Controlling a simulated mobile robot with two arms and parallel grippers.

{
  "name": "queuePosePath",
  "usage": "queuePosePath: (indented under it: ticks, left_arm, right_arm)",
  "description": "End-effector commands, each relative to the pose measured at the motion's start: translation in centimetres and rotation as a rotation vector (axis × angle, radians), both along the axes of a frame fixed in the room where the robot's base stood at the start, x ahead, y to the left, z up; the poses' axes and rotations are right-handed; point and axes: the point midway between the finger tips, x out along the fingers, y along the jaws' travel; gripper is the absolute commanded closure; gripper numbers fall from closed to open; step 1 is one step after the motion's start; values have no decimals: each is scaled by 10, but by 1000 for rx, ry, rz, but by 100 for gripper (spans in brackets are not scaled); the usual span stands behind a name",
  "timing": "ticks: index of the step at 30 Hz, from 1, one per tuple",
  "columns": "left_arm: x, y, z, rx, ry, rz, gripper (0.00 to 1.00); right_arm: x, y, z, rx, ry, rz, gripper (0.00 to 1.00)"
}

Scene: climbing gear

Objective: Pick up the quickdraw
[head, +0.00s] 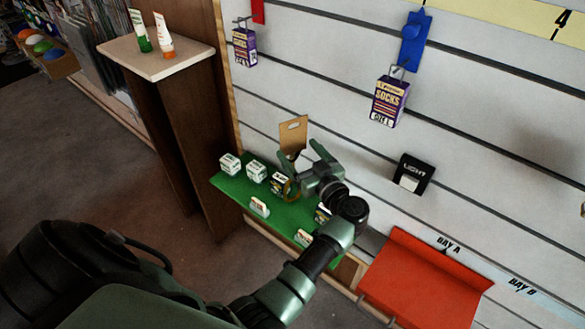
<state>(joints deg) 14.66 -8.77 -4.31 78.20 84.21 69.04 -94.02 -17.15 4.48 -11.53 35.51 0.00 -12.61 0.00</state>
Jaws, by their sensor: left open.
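I cannot make out a quickdraw for certain. A tan card (293,135) with a slot near its top stands upright against the slatted wall, its lower part hidden behind my gripper. A small tan-orange loop (291,190) shows below it, partly covered by my gripper; I cannot tell whether the two belong together. My left gripper (299,150) is open, its fingers pointing up the wall on either side of the card's lower part. I cannot tell whether they touch it. My right gripper is not in view.
A green shelf (236,187) below holds several small boxes, including a white box (229,164). A red-orange shelf (426,270) is at lower right. Sock packs (388,101), a blue item (412,42) and a black light pack (412,175) hang on the wall. A pedestal (165,62) holds two tubes.

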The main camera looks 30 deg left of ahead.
Motion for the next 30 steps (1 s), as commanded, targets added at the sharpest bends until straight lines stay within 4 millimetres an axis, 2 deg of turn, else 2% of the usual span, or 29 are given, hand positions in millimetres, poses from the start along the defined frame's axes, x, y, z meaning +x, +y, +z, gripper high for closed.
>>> queuePosePath:
  ticks: [15, 24, 30]
  left_arm:
    - [30, 60, -2, 3, -5, 0, 20]
    - [32, 64, 1, 3, -4, -1, 20]
    - [32, 64, 1, 2, -3, -1, 76]
  right_arm:
    - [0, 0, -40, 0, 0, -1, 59]
    - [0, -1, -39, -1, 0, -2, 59]
    - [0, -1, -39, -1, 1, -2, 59]
